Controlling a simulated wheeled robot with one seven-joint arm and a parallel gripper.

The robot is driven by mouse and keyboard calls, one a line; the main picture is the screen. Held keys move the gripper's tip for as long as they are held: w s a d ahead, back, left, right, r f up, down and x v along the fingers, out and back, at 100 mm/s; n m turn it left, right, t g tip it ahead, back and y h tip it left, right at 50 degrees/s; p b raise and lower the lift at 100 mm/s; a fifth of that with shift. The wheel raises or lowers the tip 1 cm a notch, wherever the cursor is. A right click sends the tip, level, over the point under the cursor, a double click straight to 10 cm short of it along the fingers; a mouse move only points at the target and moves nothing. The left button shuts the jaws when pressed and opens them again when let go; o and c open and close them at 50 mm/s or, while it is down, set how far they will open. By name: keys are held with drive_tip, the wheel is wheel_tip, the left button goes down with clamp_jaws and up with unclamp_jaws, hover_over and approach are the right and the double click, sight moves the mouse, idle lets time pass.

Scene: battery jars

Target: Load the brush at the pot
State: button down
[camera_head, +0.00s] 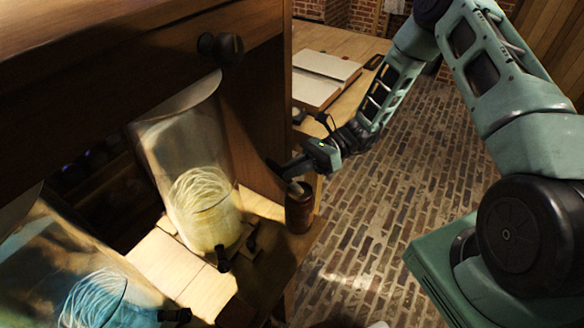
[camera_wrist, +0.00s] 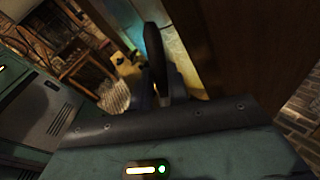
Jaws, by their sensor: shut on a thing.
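The pot (camera_head: 299,208), a small dark brown cylinder, stands upright at the right edge of the wooden shelf. My gripper (camera_head: 283,172) is just above the pot, coming in from the right. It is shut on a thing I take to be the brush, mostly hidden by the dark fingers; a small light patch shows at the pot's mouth. I cannot tell whether the bristles are inside the pot or over its rim.
A tall glass jar (camera_head: 205,190) with yellowish liquid and pale coils stands left of the pot, with black terminals at its base. A blue-lit jar (camera_head: 95,300) is at bottom left. A cabinet (camera_head: 130,50) overhangs them. An open book (camera_head: 322,75) lies behind. Brick floor is clear.

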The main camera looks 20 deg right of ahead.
drive_tip(key=shift+f, duration=0.5)
idle(1.1)
wheel_tip(320, 180, up, 7)
drive_tip(key=p, duration=0.5)
idle(0.4)
idle(0.8)
